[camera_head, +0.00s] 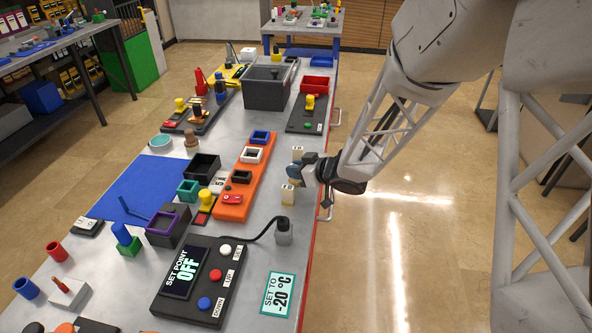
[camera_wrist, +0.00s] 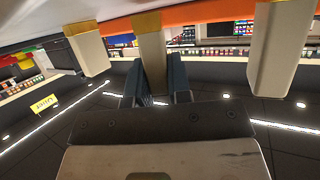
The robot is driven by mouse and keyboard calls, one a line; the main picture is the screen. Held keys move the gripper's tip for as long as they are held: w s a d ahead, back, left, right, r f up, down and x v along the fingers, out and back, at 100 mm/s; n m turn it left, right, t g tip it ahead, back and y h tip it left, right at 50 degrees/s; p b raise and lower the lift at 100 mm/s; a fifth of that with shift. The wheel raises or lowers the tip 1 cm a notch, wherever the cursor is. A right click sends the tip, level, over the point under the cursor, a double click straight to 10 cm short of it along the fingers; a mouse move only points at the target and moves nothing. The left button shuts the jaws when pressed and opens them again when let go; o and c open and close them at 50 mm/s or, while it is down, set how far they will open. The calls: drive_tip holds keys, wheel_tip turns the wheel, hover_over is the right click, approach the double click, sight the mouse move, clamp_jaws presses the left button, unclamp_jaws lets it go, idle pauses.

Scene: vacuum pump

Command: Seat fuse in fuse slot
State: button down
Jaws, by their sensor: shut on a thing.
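My gripper (camera_head: 300,171) is at the right edge of the long grey table, low and reaching in from the right. In the wrist view its two dark blue fingers (camera_wrist: 157,82) stand on either side of a cream block-shaped fuse (camera_wrist: 151,52) with a brass-coloured end, and are shut on it. In the head view the gripper hides most of this fuse. Similar cream pieces stand on both sides of the gripper, one behind (camera_head: 298,153) and one in front (camera_head: 288,195). They also show in the wrist view, left (camera_wrist: 88,52) and right (camera_wrist: 274,55). I cannot tell which fixture is the fuse slot.
An orange base (camera_head: 232,212) with several coloured frames lies left of the gripper. A black plug block (camera_head: 284,232) with a cable stands nearer, beside the set point panel (camera_head: 200,280). A grey bin (camera_head: 268,90) stands farther back. Some bare tabletop lies between the gripper and the orange base.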

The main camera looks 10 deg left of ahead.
drive_tip(key=shift+f, duration=0.4)
drive_tip(key=c, duration=1.1)
unclamp_jaws()
drive_tip(key=shift+o, duration=0.2)
drive_tip(key=shift+v, duration=3.95)
drive_tip(key=shift+s, duration=0.1)
